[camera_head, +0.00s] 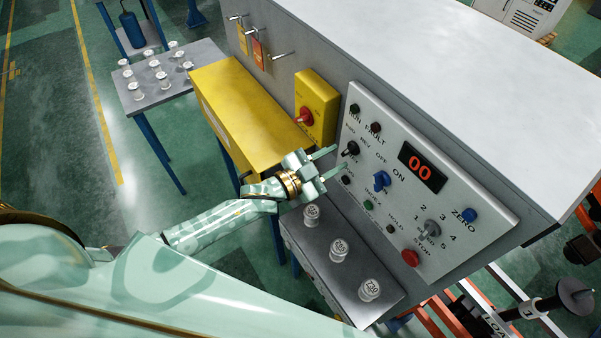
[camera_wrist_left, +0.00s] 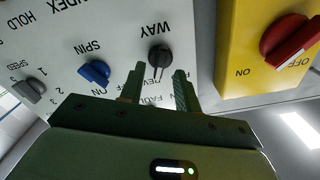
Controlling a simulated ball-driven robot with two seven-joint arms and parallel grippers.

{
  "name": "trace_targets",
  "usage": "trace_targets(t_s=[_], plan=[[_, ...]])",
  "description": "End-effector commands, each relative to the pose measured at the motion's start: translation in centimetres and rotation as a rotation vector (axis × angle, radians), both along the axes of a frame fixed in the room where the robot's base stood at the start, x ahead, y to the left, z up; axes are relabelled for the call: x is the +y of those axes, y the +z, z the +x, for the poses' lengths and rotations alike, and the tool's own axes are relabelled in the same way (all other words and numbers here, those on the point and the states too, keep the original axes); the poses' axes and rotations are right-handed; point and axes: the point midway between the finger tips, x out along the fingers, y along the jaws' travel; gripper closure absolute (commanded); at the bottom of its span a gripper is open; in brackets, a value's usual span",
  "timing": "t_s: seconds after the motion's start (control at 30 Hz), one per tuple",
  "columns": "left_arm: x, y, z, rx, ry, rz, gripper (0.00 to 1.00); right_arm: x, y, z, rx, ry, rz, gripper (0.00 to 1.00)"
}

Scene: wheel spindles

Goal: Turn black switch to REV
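The black switch (camera_head: 350,149) is a round knob at the left side of the white control panel (camera_head: 480,190). In the left wrist view the black switch (camera_wrist_left: 160,56) lies under the label WAY, and its pale pointer line faces toward my gripper. My left gripper (camera_head: 340,158) is open, with its fingers pointing at the panel on either side of the knob's position. In the left wrist view the left gripper's fingertips (camera_wrist_left: 160,72) flank the knob with gaps. Contact cannot be told. My right gripper is not in view.
A blue SPIN knob (camera_head: 381,181) sits beside the black switch, with a grey speed knob (camera_head: 429,230) and red button (camera_head: 410,258) further along. A yellow box with a red switch (camera_head: 306,116) is close by. Several weights stand on a shelf (camera_head: 325,285) below.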

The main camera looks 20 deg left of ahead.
Motion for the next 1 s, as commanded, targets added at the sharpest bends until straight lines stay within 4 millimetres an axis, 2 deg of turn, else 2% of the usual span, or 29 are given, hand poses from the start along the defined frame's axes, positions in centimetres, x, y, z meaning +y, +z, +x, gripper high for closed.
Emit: trace_targets(t_s=[0.3,0.5,0.7,1.0], plan=[[4.8,-0.3,-7.3,0.003,-0.001,0.003,0.67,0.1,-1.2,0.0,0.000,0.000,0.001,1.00],[6.8,-0.2,-10.3,0.001,0.000,0.002,0.67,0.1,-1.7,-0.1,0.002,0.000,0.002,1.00],[7.5,0.0,-11.4,-0.001,0.000,0.001,0.67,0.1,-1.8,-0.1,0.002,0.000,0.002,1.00],[7.6,0.0,-11.4,-0.001,0.000,0.001,0.67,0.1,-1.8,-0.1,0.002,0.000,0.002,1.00]])
